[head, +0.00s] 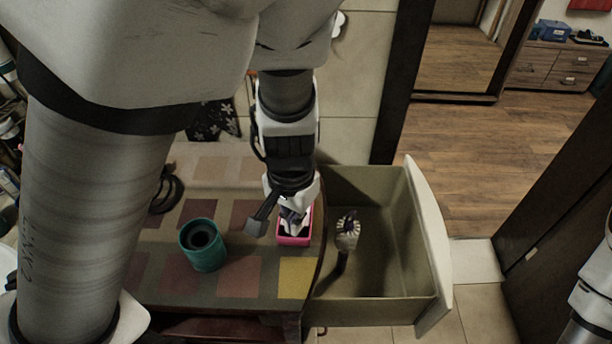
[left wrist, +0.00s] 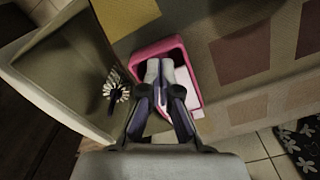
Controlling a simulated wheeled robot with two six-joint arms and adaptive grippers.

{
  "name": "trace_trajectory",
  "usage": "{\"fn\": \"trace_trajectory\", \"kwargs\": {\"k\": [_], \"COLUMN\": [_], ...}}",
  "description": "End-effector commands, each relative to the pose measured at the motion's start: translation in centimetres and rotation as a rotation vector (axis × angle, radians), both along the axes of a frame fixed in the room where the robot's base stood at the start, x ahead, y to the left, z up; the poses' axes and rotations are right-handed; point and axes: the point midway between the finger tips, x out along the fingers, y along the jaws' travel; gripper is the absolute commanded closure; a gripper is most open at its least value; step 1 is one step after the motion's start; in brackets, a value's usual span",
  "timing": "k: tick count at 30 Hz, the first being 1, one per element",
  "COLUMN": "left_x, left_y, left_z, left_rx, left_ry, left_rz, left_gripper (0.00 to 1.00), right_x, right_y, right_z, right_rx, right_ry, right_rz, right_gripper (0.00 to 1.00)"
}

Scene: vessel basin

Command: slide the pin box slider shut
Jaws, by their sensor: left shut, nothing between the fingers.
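The pin box is a small pink box (head: 294,240) near the right edge of the tiled tabletop. In the left wrist view the pink box (left wrist: 174,44) shows its raised rim and a white surface inside. My left gripper (head: 292,217) points down over the box. In the left wrist view its fingertips (left wrist: 160,68) are together, empty, and inside the outline of the box's rim. I cannot tell whether they touch the box. The gripper hides part of the box, and I cannot make out the slider clearly.
A teal cup (head: 203,248) stands on the tabletop (head: 165,238) left of the box. An open drawer (head: 395,290) sticks out to the right, with a brush (head: 347,236) in it. A dark coiled object (head: 167,190) lies farther left.

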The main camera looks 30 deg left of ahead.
Motion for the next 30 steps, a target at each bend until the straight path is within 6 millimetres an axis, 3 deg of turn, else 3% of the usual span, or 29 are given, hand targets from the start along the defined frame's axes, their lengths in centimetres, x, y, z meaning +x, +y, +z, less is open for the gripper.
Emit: {"fn": "trace_trajectory", "kwargs": {"k": [11, 30], "left_x": [-0.2, -0.2], "left_y": [0.0, -0.1], "left_z": [0.3, 6.6], "left_rx": [-0.001, -0.001], "left_ry": [0.003, 0.001], "left_rz": [0.0, 0.0], "left_gripper": [1.0, 1.0], "right_x": [0.0, 0.0], "right_y": [0.0, 0.0], "right_z": [0.2, 5.7], "right_rx": [0.0, 0.0], "right_ry": [0.0, 0.0], "right_rz": [0.0, 0.0], "right_gripper": [0.08, 0.08]}}
